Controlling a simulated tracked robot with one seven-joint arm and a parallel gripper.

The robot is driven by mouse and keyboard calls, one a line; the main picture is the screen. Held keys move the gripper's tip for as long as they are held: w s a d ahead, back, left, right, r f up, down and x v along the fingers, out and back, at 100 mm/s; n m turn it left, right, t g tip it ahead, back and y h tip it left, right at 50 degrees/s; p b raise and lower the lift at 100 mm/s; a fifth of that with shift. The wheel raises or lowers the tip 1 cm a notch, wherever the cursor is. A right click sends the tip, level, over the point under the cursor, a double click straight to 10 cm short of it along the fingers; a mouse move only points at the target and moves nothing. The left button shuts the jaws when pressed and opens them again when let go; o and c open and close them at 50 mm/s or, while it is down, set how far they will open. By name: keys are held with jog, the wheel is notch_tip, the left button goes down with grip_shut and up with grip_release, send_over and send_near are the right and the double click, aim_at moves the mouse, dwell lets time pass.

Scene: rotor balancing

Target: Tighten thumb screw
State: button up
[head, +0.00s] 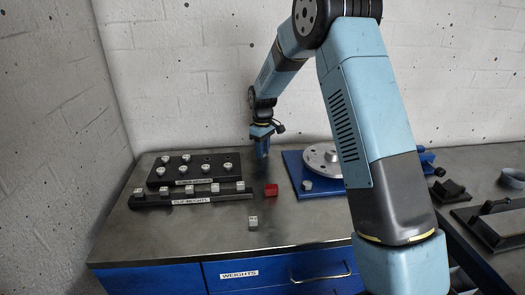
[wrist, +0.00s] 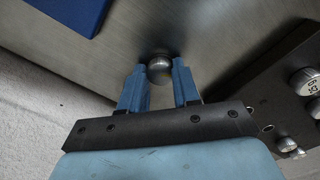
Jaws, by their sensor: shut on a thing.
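My gripper (wrist: 160,80) points down, its blue fingers closed on a round silver piece (wrist: 159,69) at their tips. I cannot tell if this piece is the thumb screw or a weight, nor whether it touches the bench. In the head view my gripper (head: 262,150) is over the back of the bench, between the black racks and the blue base. A silver rotor disc (head: 320,158) sits on the blue base (head: 297,171), partly hidden by my arm. A small pale piece (head: 307,185) is at the base's front left. No other thumb screw can be made out.
A black rack with round weights (head: 205,181) stands behind a "CLIP WEIGHTS" rack (head: 150,202). A red block (head: 271,190) and a lone pale weight (head: 252,222) lie on the bench (head: 180,233). Dark fixtures (head: 490,225) stand at right. The bench's front left is clear.

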jog(key=m, duration=0.7)
jog(key=shift+w+a+r, duration=0.1)
jog(key=shift+w, duration=0.05)
jog(key=m, duration=0.8)
jog(key=shift+m, duration=0.3)
jog(key=m, duration=0.4)
jog(key=shift+m, duration=0.3)
jog(key=m, duration=0.4)
jog(key=shift+m, duration=0.4)
jog(key=o, duration=1.1)
jog(key=shift+c, duration=0.2)
